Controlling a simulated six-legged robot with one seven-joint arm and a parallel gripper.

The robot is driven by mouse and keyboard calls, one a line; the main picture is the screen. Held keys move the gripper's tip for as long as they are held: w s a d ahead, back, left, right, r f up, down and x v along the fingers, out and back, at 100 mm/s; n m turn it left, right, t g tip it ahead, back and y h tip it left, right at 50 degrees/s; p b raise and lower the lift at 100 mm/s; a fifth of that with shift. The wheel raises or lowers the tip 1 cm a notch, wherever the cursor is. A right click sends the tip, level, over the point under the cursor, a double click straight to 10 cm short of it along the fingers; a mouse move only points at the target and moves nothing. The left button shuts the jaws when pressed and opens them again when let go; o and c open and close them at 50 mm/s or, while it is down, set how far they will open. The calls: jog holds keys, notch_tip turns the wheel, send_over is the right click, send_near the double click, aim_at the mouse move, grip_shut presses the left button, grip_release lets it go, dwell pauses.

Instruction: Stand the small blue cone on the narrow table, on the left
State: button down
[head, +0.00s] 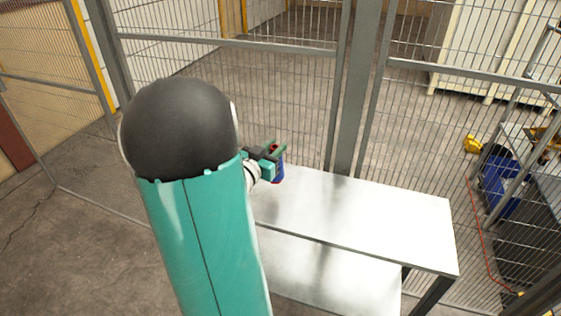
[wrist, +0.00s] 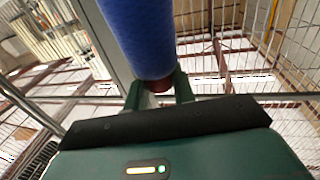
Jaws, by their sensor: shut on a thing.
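The small blue cone (wrist: 140,35) fills the upper middle of the wrist view, between the fingers of my gripper (wrist: 160,88). My gripper is shut on it. In the head view, my gripper (head: 274,160) shows just right of my arm, with a bit of the blue cone (head: 279,171) below the fingers. It is over or near the left far part of the narrow white table (head: 350,215). My arm hides the table's left end. I cannot tell whether the cone touches the tabletop.
A wire mesh fence with a grey post (head: 353,90) stands close behind the table. The visible tabletop is bare, and a lower shelf (head: 320,272) lies under it. Beyond the fence at right are a cart (head: 535,160) and a blue bin (head: 500,185).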

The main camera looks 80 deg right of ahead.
jog(key=shift+s+d+f, duration=0.3)
jog(key=shift+s+f, duration=0.05)
jog(key=shift+f, duration=0.2)
jog(key=shift+s+d+f, duration=0.3)
jog(key=shift+f, duration=1.75)
jog(key=shift+f, duration=0.1)
jog(key=c, duration=1.2)
grip_release()
jog(key=shift+o, duration=0.2)
jog(key=v, duration=1.2)
